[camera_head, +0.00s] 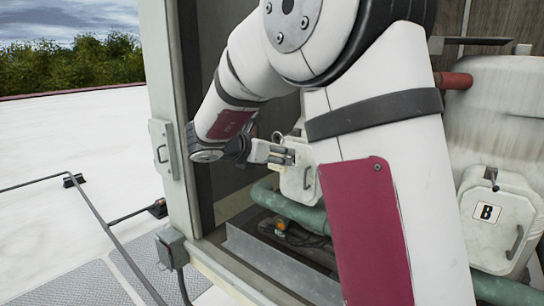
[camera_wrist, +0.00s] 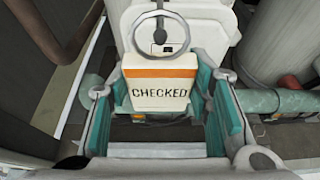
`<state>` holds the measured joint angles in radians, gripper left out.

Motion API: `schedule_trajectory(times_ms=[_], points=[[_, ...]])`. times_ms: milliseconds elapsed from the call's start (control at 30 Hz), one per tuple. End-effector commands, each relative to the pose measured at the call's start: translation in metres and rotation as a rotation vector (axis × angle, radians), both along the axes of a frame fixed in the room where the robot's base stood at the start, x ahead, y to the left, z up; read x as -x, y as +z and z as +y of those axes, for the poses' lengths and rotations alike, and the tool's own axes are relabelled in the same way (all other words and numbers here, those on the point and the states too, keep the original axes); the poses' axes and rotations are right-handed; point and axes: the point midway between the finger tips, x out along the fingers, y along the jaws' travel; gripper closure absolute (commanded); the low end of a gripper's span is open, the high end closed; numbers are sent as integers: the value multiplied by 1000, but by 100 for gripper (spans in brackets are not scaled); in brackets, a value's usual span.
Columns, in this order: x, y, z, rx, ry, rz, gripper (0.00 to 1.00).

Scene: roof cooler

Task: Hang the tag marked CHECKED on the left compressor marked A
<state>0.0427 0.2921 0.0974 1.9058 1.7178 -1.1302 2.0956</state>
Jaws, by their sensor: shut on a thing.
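The tag (camera_wrist: 160,92) is white with an orange band, the word CHECKED and a metal ring (camera_wrist: 135,42) at its top. My gripper (camera_wrist: 161,80) is shut on it, with teal pads at its left and right sides. The tag is upright, facing the wrist camera. Behind the ring is a pale box on the left compressor (camera_wrist: 200,12), with a small dark hook-like part inside the ring's outline. I cannot tell whether the ring is around it. In the head view my gripper (camera_head: 286,155) is at the left compressor's box (camera_head: 300,180); its letter and the tag are not readable there.
The right compressor (camera_head: 500,110) bears a box marked B (camera_head: 487,213). A green pipe (camera_head: 275,198) runs below the left box. The cabinet's post (camera_head: 160,100) stands left of my arm. My arm hides much of the cabinet's middle.

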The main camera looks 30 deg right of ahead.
Motion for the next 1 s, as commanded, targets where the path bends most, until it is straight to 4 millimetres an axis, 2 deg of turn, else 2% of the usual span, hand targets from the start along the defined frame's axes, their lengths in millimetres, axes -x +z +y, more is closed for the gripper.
schedule_trajectory(times_ms=[433, 1000], points=[[-8, -7, -19, 0, 0, 0, 82], [-8, -10, -21, 0, 1, 0, 82]])
